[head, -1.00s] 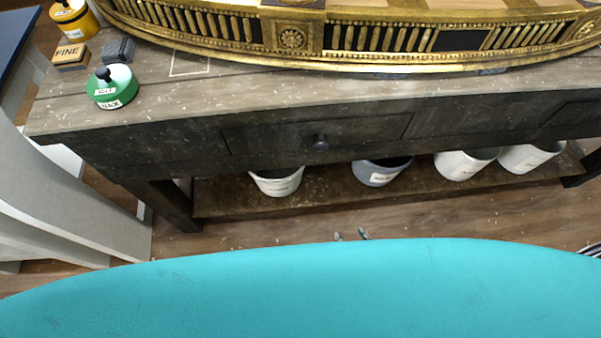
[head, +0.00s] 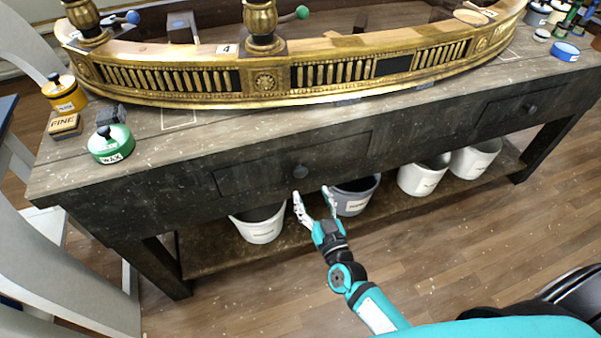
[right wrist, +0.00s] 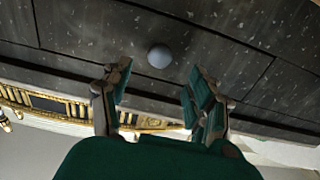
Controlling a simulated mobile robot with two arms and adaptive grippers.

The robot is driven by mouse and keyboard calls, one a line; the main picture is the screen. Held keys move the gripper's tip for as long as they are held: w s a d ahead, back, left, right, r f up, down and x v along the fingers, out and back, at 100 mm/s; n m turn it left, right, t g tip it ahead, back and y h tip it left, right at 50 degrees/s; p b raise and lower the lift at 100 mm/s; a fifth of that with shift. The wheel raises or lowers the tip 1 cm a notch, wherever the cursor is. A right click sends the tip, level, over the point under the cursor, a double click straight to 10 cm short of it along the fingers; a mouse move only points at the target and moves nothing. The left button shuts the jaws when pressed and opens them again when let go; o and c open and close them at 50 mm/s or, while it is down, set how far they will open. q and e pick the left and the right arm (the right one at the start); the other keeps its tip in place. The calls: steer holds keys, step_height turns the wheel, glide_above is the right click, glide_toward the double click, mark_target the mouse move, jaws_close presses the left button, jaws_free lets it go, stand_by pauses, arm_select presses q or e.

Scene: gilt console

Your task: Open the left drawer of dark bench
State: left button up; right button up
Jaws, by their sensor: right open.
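The dark bench (head: 130,195) stands across the view. Its left drawer (head: 250,172) is closed, its front flush with the bench, with a round dark knob (head: 300,171). My right gripper (head: 313,194) is open and empty, just below and in front of that knob in the head view. In the right wrist view the knob (right wrist: 159,56) is just beyond the fingertips, roughly between them; the open fingers (right wrist: 158,90) appear apart from it. The bench's right drawer (head: 520,109) also looks closed. My left gripper is not in view.
A gilt console piece (head: 265,82) lies on the benchtop. A green wax tin (head: 111,150), a sanding block marked FINE (head: 65,125) and a yellow pot (head: 65,97) stand at the left. Several buckets, including a white one (head: 260,225), sit on the lower shelf. Wooden floor in front is clear.

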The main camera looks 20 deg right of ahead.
mark_target(302, 175)
steer(key=w, duration=0.8)
steer(key=shift+a+b, duration=0.2)
steer(key=shift+b, duration=0.1)
steer(key=shift+w, duration=0.55)
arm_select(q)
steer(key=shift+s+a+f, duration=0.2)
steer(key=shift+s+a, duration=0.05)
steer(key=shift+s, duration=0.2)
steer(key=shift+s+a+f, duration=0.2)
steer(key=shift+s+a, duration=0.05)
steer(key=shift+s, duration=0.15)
arm_select(e)
jaws_close()
